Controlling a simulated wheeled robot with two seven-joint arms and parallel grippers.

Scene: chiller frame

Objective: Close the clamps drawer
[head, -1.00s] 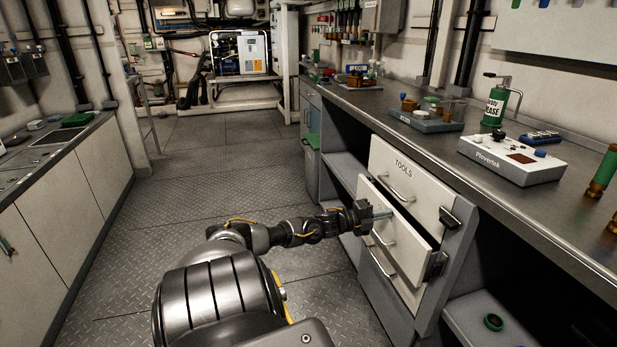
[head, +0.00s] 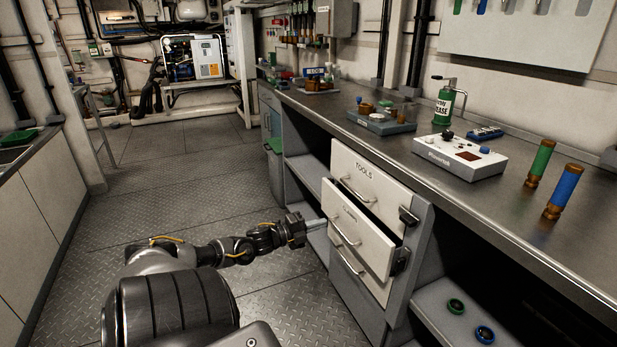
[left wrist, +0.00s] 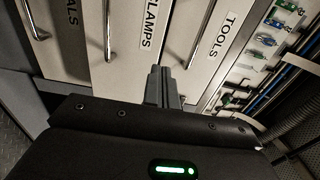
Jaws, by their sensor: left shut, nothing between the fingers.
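The clamps drawer (head: 362,243) is the white middle drawer under the workbench, with a bar handle. It stands partly open, its front out past the tools drawer (head: 385,180) above, with a dark gap at its top. My left gripper (head: 319,223) is shut and empty, at the left edge of the clamps drawer's front. In the left wrist view the shut fingers (left wrist: 161,85) point at the drawer fronts, between the clamps drawer's handle and the tools drawer's handle. Whether they touch the front I cannot tell. My right gripper is not in view.
The workbench top (head: 520,220) carries a white device (head: 460,157), a green grease can (head: 444,106) and two upright cylinders. An open shelf (head: 430,298) with two rings lies right of the drawers. The floor (head: 180,195) left of the drawers is clear.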

